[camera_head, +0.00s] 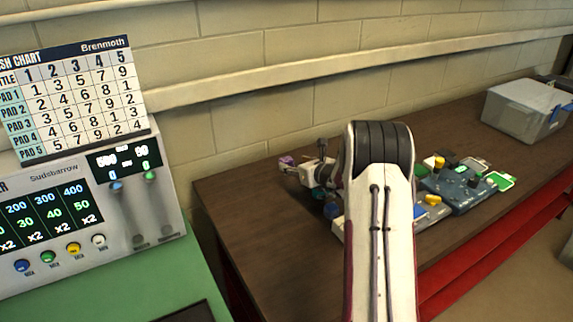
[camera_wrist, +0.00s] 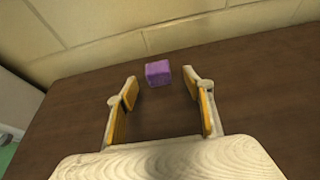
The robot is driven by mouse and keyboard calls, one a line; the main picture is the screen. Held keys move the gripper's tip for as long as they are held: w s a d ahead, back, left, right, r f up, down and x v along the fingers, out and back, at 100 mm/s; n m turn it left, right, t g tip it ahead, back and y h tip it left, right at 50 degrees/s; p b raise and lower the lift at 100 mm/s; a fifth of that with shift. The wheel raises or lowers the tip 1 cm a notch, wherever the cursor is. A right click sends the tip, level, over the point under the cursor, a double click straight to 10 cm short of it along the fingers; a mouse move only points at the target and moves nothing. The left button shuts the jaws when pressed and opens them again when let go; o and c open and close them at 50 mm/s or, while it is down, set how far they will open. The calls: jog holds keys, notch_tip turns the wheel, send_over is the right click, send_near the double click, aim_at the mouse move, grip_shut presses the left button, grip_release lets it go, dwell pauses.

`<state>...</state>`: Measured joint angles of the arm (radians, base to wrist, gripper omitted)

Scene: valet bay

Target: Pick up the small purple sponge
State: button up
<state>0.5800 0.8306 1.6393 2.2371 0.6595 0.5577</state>
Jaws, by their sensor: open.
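The small purple sponge (camera_wrist: 158,73) lies on the brown table near the wall in the wrist view. It is a small block, just beyond and between my open fingertips, apart from both. My gripper (camera_wrist: 160,88) is open, with nothing between its yellow-lined fingers. In the head view a small purple thing (camera_head: 287,161), which looks like the sponge, shows at the table's far left part. My gripper (camera_head: 300,166) is beside it, small and partly blurred there. My own arm hides part of the table behind it.
On the brown table (camera_head: 250,210), a blue device with knobs (camera_head: 459,187) and several small coloured items stand right of my arm. A grey lidded bin (camera_head: 523,112) is at the far right. A panel machine (camera_head: 85,215) with a chart (camera_head: 75,100) stands left. The wall is close behind the sponge.

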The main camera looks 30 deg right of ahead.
aim_at(289, 162)
jog(key=shift+w+f, duration=0.15)
jog(key=shift+w, duration=0.15)
jog(key=shift+w, duration=0.15)
jog(key=shift+x, duration=2.45)
jog(key=shift+a, duration=0.15)
jog(key=c, duration=0.9)
